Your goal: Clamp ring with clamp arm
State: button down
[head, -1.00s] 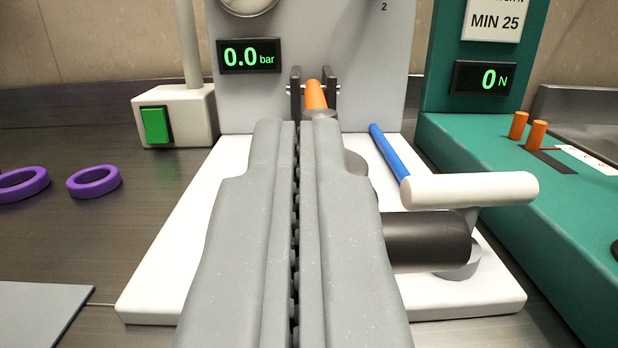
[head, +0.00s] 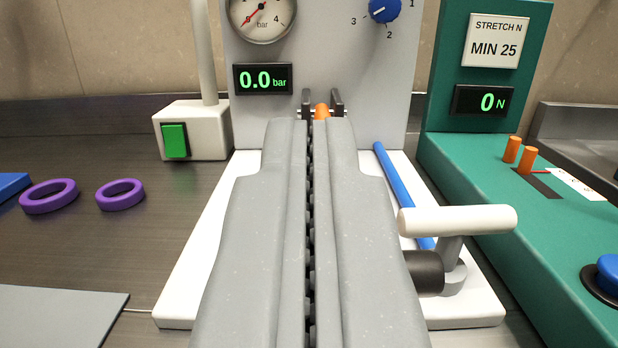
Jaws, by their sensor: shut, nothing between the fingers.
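My gripper (head: 312,122) is shut and empty, its two grey fingers side by side over the white press base (head: 190,290). The fingertips overlap in the picture the clamp arm's orange part (head: 321,110), which sits between two dark brackets (head: 338,103) on the grey panel. Only the top of the orange part shows; I cannot tell whether the fingers touch it. The rest of the clamp arm and the clamping spot are hidden behind the fingers. Two purple rings, one farther left (head: 48,196) and one nearer (head: 120,194), lie flat on the table left of the press.
A white crossbar handle (head: 458,220), a black cylinder (head: 426,272) and a blue rod (head: 393,180) stand right of my fingers. The pressure display (head: 263,79) reads 0.0 bar. A green switch (head: 175,140) is at the left. The teal stretch tester (head: 470,160) stands at the right.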

jog(key=s+f+b, duration=0.3)
jog(key=s+f, duration=0.1)
jog(key=s, duration=0.4)
jog(key=shift+f, duration=0.35)
jog(key=shift+w+r, duration=0.1)
jog(key=shift+r, duration=0.05)
notch_tip(320, 180, up, 21)
jog(key=s+g+p, duration=0.1)
jog(key=g+p, duration=0.1)
jog(key=p, duration=0.1)
jog(key=s+r+g+p, duration=0.1)
jog(key=s+r+g, duration=0.1)
jog(key=s+r, duration=1.4)
jog(key=shift+a+r+g+p, duration=0.35)
jog(key=shift+r+g+p, duration=0.05)
jog(key=shift+r, duration=0.45)
